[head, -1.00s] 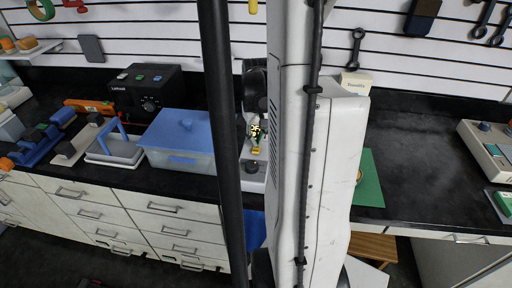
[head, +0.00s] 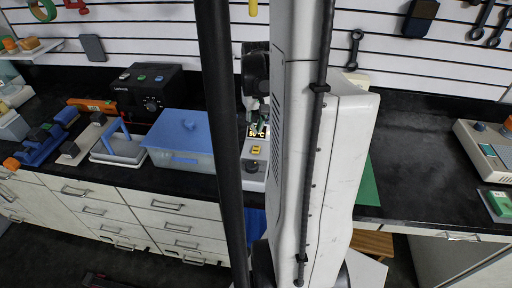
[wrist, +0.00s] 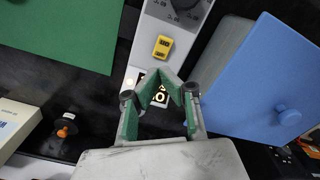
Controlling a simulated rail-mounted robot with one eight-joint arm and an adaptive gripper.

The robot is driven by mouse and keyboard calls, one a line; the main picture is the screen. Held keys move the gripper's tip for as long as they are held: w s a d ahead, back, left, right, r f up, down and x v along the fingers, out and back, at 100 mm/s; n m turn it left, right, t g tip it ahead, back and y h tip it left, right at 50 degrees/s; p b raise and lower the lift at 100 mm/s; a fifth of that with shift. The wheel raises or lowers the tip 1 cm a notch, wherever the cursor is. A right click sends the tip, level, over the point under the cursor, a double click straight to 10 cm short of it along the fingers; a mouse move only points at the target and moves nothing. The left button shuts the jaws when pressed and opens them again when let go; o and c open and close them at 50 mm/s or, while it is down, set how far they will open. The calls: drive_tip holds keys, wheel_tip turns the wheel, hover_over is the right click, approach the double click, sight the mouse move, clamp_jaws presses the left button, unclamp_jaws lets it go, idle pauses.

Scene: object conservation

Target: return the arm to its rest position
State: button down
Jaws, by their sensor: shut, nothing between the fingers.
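My gripper (wrist: 164,84) shows in the wrist view with its green-padded fingers brought together at the tips, holding nothing. It is over a grey-white device with a lit display (head: 257,130) and a yellow button (wrist: 163,46); part of the display is hidden behind the fingers in the wrist view. In the head view my white arm stands upright across the middle and hides much of the bench behind it. The fingers show there only as a small greenish shape just above the display.
A blue-lidded container (head: 183,138) stands left of the device, and a green mat (head: 367,188) lies to its right. Further left are a grey tray with a blue handle (head: 122,150) and a black box (head: 146,92). The bench at right (head: 416,165) has bare room.

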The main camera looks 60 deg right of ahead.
idle(0.4)
drive_tip(key=shift+n+t+h, duration=0.3)
drive_tip(key=shift+t+h, duration=0.2)
drive_tip(key=shift+t, duration=0.1)
drive_tip(key=w+a+r, duration=0.1)
drive_tip(key=w+a, duration=0.1)
drive_tip(key=a, duration=0.1)
drive_tip(key=w+a+r+b, duration=0.1)
drive_tip(key=w+a+r, duration=0.1)
drive_tip(key=a, duration=0.1)
drive_tip(key=w+a+r, duration=0.2)
drive_tip(key=a, duration=0.1)
drive_tip(key=shift+w+a+r, duration=0.1)
drive_tip(key=shift+a+r, duration=0.05)
drive_tip(key=shift+r, duration=0.1)
drive_tip(key=w+a+r+t+b, duration=0.15)
drive_tip(key=a+r, duration=0.25)
drive_tip(key=a, duration=0.5)
drive_tip(key=s+a+n+t+b, duration=0.1)
drive_tip(key=s+a+n+t, duration=0.1)
drive_tip(key=a, duration=0.7)
drive_tip(key=s+a+f+n+t+y+b, duration=0.1)
drive_tip(key=a+n, duration=0.3)
drive_tip(key=a, duration=0.6)
drive_tip(key=shift+s+a+f+n+t, duration=0.2)
drive_tip(key=shift+s+a+n+t, duration=0.15)
drive_tip(key=shift+s+t, duration=0.3)
